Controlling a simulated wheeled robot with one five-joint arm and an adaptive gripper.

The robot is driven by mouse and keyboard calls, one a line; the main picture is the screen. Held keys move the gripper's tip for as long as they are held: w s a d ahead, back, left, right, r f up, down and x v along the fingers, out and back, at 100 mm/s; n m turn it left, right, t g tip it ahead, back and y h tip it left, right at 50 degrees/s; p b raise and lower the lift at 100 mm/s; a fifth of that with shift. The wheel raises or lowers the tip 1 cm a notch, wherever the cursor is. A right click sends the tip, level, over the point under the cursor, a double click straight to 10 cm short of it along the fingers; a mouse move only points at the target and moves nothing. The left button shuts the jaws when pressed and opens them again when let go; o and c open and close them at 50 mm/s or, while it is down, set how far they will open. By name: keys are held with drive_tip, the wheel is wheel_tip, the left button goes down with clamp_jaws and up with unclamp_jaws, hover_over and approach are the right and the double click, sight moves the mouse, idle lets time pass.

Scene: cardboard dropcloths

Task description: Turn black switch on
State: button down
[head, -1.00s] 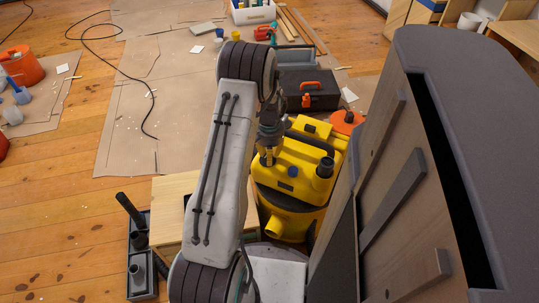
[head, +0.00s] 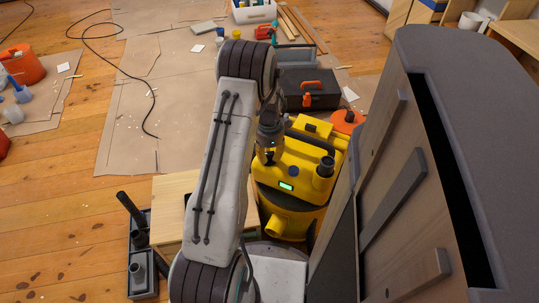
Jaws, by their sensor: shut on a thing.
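A yellow machine with a rounded body (head: 300,155), like a shop vacuum, stands beyond my arm in the head view. A small display (head: 286,187) on its front glows green. My gripper (head: 268,157) points down at the left part of the machine's top. It is shut at the black switch, which is mostly hidden behind the gripper and too small to make out clearly. A dark round port (head: 325,167) sticks up at the right of the machine's top.
A dark toolbox with an orange handle (head: 308,90) stands behind the machine. A wooden box (head: 172,205) and a grey tray with dark fittings (head: 141,280) are at the left. A tall wooden and grey panel (head: 400,190) closes off the right. Brown sheets cover much of the floor.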

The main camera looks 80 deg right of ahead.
sight(269, 154)
drive_tip(key=shift+m, duration=0.6)
drive_tip(key=shift+a+m, duration=0.1)
drive_tip(key=shift+m, duration=0.2)
drive_tip(key=c, duration=1)
unclamp_jaws()
wheel_tip(269, 154, up, 12)
drive_tip(key=shift+f, duration=0.1)
idle(0.4)
